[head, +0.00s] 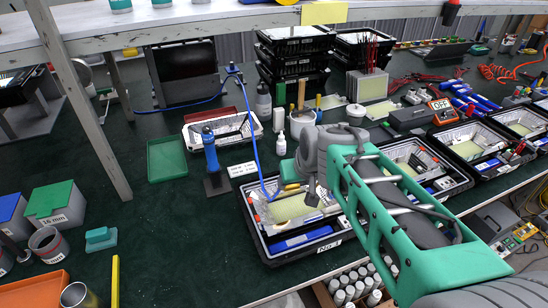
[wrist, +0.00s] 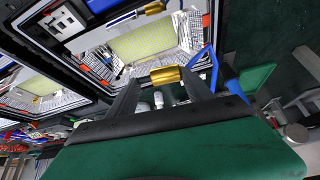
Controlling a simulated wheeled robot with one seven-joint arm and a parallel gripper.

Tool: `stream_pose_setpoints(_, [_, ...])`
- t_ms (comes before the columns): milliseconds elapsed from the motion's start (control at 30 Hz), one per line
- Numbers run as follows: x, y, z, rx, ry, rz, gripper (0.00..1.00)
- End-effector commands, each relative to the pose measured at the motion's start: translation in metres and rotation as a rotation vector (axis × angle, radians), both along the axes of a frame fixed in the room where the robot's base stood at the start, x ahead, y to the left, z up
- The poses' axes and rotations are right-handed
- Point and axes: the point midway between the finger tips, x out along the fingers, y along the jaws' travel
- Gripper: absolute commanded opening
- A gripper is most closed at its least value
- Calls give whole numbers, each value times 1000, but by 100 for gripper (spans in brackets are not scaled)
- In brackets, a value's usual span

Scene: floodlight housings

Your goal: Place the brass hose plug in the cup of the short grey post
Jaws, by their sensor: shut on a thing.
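My gripper (wrist: 164,82) is shut on a brass plug (wrist: 166,74), a small golden cylinder lying crosswise between its two dark fingertips in the wrist view. In the head view my gripper (head: 298,185) is over the black-rimmed case marked No 1 (head: 272,250), and a small brass bit (head: 291,187) shows there. The plug is above the case and its yellow-green panel (wrist: 145,42). Another brass cylinder (wrist: 154,8) lies at the case's far edge in the wrist view. I cannot make out the short grey post or its cup with certainty in either view.
A blue-handled tool on a dark base (head: 211,160) stands left of the case, with a blue cord (head: 250,130) running past. A green tray (head: 167,160) lies farther left. White bottles (head: 280,143) and stacked black crates (head: 295,65) stand behind. Bare green tabletop (head: 170,225) is at left.

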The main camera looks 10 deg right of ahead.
Motion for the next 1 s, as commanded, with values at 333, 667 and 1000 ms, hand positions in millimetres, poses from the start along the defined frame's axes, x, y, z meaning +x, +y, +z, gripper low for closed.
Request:
stream_pose_setpoints(333, [92,-18,-35,-5,-2,120,10])
stream_pose_setpoints(667, [140,-21,-51,-6,0,134,10])
stream_pose_setpoints(1000, [204,-23,-91,-6,0,132,10])
